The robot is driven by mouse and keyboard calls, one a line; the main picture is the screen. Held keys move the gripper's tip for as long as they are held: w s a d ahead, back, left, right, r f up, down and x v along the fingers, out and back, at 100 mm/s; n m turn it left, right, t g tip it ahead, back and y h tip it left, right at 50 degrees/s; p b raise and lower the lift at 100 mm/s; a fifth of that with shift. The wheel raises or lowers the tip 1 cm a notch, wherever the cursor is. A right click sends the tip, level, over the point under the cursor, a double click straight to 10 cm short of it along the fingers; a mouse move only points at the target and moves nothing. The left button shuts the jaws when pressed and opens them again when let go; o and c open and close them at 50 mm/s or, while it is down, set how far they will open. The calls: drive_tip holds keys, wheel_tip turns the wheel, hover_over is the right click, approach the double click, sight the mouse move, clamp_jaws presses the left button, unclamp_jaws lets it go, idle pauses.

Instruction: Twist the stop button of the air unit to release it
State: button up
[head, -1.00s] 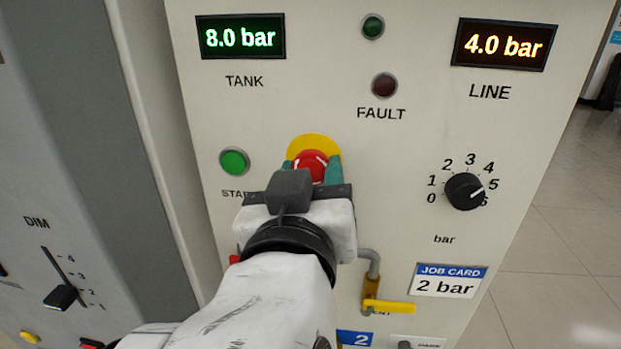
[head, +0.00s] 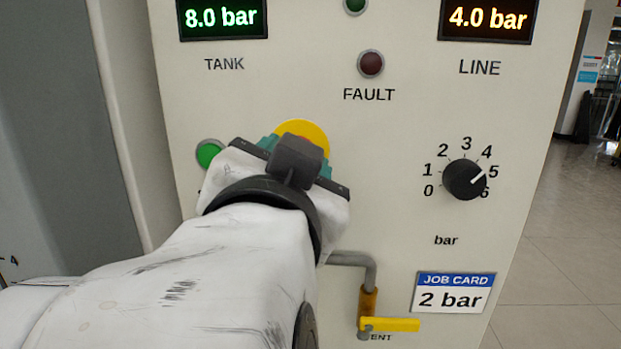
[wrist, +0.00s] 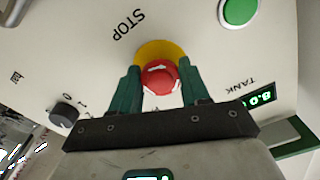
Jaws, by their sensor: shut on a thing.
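The red stop button (wrist: 160,80) sits on a yellow round plate (head: 301,130) on the front of the air unit (head: 400,220). In the wrist view white arrow marks show on its face and the word STOP is beside it. My gripper (wrist: 160,85) is shut on the button, with one green finger on each side of it. In the head view my gripper hides the button, and only the upper part of the yellow plate shows.
A green start button (head: 208,153) is left of my gripper. A black dial (head: 464,180) points near 5. A grey pipe with a yellow lever (head: 390,325) sticks out below right. The TANK display (head: 222,17) reads 8.0 bar and the LINE display (head: 488,19) 4.0 bar.

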drive_tip(key=shift+w, duration=0.1)
idle(0.4)
drive_tip(key=o, duration=1.1)
drive_tip(key=shift+c, duration=0.2)
